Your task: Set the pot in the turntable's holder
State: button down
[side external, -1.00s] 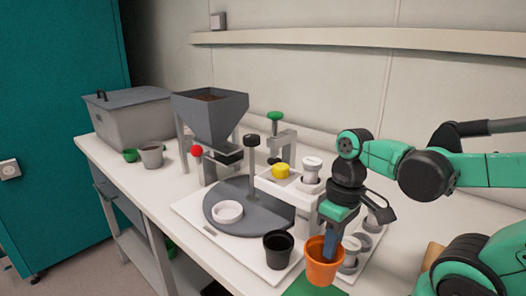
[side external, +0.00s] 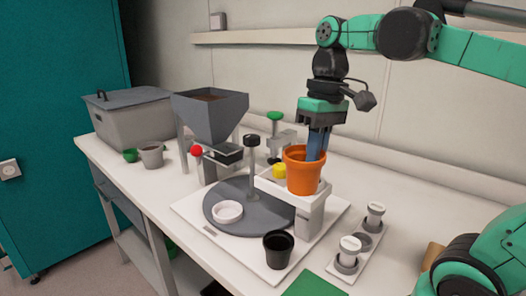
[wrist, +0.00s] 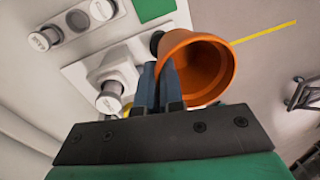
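The pot hangs roughly upright in the air, in front of the white stand (side external: 311,214) in the side view. In the wrist view the pot (wrist: 204,62) is beside the blue fingers (wrist: 160,85), mouth towards the camera. The grey turntable (side external: 246,216) lies left of and below the pot. Its white ring-shaped holder (side external: 228,211) is on the near left part and looks empty.
A black pot (side external: 278,250) stands at the board's front corner. A post with a black knob (side external: 250,141) rises by the turntable. The grey hopper (side external: 210,117) stands behind it. A rack with white-capped tools (side external: 349,250) is at right, near a green mat (side external: 313,284).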

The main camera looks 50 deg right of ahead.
jog(key=w+d+f+m, duration=0.2)
jog(key=w, duration=0.9)
jog(key=shift+w+d+f+m+t, duration=0.15)
jog(key=shift+w+f+m, duration=0.3)
jog(key=shift+w+f, duration=1.65)
jog(key=shift+w+d+f+m+t, duration=0.1)
jog(key=shift+w+d+f+m, duration=0.3)
jog(key=shift+w+f, duration=1.65)
jog(key=shift+w+d+f+m+t, duration=0.1)
jog(key=shift+w+f+m, duration=0.7)
jog(key=shift+f, duration=2.35)
jog(key=shift+w+a+f+n, duration=0.1)
jog(key=shift+w+f+n, duration=0.15)
jog(key=shift+f, duration=0.05)
jog(key=c, duration=0.9)
grip_release()
jog(key=shift+r, duration=4.25)
